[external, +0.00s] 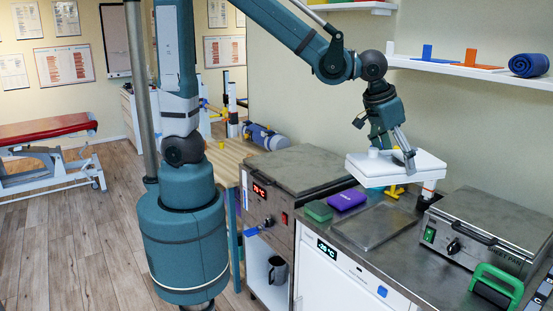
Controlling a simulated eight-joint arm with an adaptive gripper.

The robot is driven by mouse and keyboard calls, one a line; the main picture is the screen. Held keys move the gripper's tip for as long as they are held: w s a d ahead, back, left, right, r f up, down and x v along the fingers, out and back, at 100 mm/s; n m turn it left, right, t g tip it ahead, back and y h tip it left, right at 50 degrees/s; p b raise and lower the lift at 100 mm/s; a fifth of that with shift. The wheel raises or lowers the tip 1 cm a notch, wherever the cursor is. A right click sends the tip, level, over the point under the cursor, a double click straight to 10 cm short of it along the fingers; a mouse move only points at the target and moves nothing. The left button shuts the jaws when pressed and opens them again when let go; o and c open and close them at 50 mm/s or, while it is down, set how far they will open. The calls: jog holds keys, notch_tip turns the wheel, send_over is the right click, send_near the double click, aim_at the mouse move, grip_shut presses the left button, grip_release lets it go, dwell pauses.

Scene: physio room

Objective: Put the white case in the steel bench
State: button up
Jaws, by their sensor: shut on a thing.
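The white case (365,166) is a flat, pale slab at the right of the external view. My gripper (404,158) reaches down onto it from above and is shut on it. The case looks nearly level and is above the steel bench (400,258), over its back part. I cannot tell exactly how high it is. The case and my fingers hide part of the bench and wall behind.
On the bench lie a purple case (347,200), a green block (318,211) and a flat metal tray (373,226). A yellow item (394,191) shows beneath the white case. A steel heater box (490,232) stands right; a shelf (470,70) hangs above.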

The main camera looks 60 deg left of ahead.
aim_at(387, 151)
jog(key=a+n, duration=0.1)
jog(key=w+a+n+y, duration=0.1)
jog(key=a+n, duration=0.2)
jog(key=a, duration=0.1)
jog(key=shift+w+r+y, duration=0.4)
notch_tip(387, 151, down, 12)
jog(key=shift+f, duration=0.2)
jog(key=shift+f, duration=0.1)
jog(key=shift+f, duration=2.8)
jog(key=shift+b, duration=0.3)
jog(key=shift+f, duration=2.1)
jog(key=shift+f+b, duration=0.15)
jog(key=shift+b, duration=0.25)
